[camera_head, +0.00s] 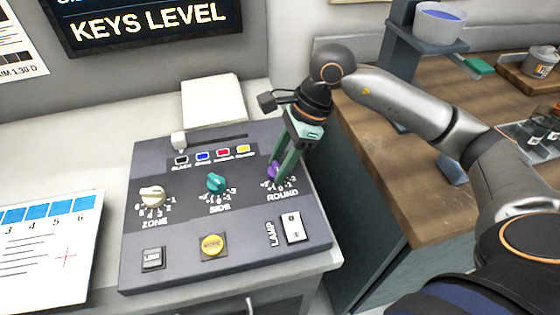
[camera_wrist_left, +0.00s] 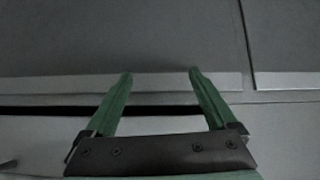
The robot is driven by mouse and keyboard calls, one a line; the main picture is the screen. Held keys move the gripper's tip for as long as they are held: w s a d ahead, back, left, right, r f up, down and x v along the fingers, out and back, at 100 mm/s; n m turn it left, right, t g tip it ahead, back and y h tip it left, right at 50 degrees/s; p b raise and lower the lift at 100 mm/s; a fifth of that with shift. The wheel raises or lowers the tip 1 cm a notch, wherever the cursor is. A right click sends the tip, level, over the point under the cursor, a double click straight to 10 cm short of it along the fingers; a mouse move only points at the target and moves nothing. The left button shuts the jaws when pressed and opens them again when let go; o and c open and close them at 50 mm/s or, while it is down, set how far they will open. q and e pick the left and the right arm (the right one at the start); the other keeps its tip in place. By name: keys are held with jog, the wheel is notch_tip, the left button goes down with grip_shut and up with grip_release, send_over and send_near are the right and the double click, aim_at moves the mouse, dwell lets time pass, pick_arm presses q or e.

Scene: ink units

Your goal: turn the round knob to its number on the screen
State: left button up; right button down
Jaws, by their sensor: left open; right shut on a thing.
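The round knob (camera_head: 273,170) is purple and sits at the right of the grey control panel (camera_head: 180,262), above the label ROUND. My right gripper (camera_head: 279,172) reaches down from above and is shut on this knob; its green fingers hide part of the knob and its scale. The screen (camera_head: 150,22) at the top left is cut off and shows KEYS LEVEL; no knob number is readable on it. My left gripper (camera_wrist_left: 162,75) shows only in the left wrist view, open and empty, in front of grey surfaces.
A cream ZONE knob (camera_head: 153,196) and a teal SIDE knob (camera_head: 216,183) stand left of the round knob. A yellow button (camera_head: 213,245) and a white LAMP switch (camera_head: 292,227) are near the front. A wooden counter (camera_head: 400,185) is at the right.

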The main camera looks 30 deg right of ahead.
jog(key=shift+w+f+n+g+b, duration=0.15)
jog(key=shift+n+g+b, duration=0.15)
jog(key=shift+n+b, duration=0.6)
jog(key=shift+n+g+b, duration=0.4)
jog(key=shift+n, duration=0.7)
pick_arm(q)
jog(key=shift+w+d+f+b, duration=0.4)
jog(key=shift+w+d+f, duration=0.2)
jog(key=shift+d+f, duration=0.3)
pick_arm(e)
jog(key=shift+n+g, duration=0.3)
jog(key=shift+n, duration=0.5)
pick_arm(q)
jog(key=shift+h, duration=0.3)
pick_arm(e)
jog(key=c, duration=0.6)
grip_release()
jog(key=shift+c, duration=0.2)
pick_arm(q)
jog(key=shift+s+f, duration=0.1)
jog(key=shift+s, duration=0.05)
pick_arm(e)
jog(key=shift+o, duration=1.1)
jog(key=shift+r, duration=0.25)
